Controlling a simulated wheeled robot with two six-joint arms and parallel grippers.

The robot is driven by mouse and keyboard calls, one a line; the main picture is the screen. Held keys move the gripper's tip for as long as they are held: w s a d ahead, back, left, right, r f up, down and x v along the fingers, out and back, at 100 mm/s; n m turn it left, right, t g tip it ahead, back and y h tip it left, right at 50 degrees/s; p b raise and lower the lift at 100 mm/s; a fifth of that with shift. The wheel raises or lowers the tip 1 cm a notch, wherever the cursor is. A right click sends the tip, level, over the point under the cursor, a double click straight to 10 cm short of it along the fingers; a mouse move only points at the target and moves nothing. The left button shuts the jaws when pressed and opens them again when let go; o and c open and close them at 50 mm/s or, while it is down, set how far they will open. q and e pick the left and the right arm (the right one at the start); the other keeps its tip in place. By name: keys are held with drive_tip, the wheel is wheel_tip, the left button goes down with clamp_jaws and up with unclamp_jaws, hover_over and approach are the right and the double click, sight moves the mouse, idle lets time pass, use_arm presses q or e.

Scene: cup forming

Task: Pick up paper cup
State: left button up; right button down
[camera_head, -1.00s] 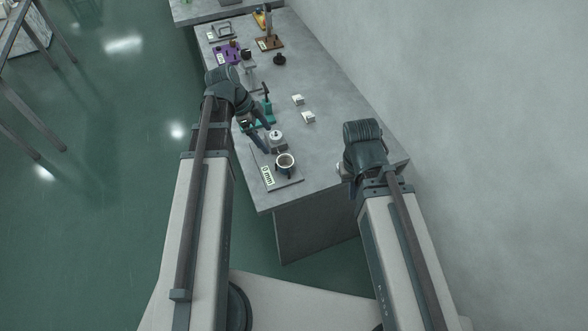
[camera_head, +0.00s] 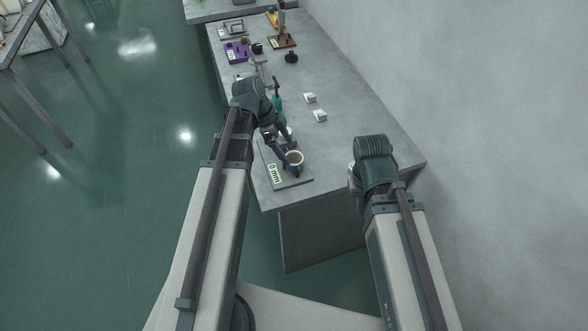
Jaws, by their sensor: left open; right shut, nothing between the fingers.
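I cannot tell whether a finger touches the cup. My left wrist and fingers partly hide the tools behind it. My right gripper (camera_head: 355,181) is shut and empty by the table's right front corner, mostly hidden by its own wrist.
Two small white blocks (camera_head: 310,98) (camera_head: 320,116) lie mid-table. A teal tool (camera_head: 276,97) stands behind my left wrist. A purple stand (camera_head: 237,52), a brown stand (camera_head: 283,41) and a black knob-like object (camera_head: 291,57) are farther back. The table's right side is clear.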

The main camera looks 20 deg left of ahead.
sight(292, 156)
use_arm(q)
drive_tip(key=shift+b+x, duration=2.45)
drive_tip(key=shift+x, duration=0.2)
drive_tip(key=shift+w+a+r, duration=0.1)
drive_tip(key=shift+w+r, duration=0.05)
drive_tip(key=shift+c, duration=0.3)
drive_tip(key=c, duration=1.3)
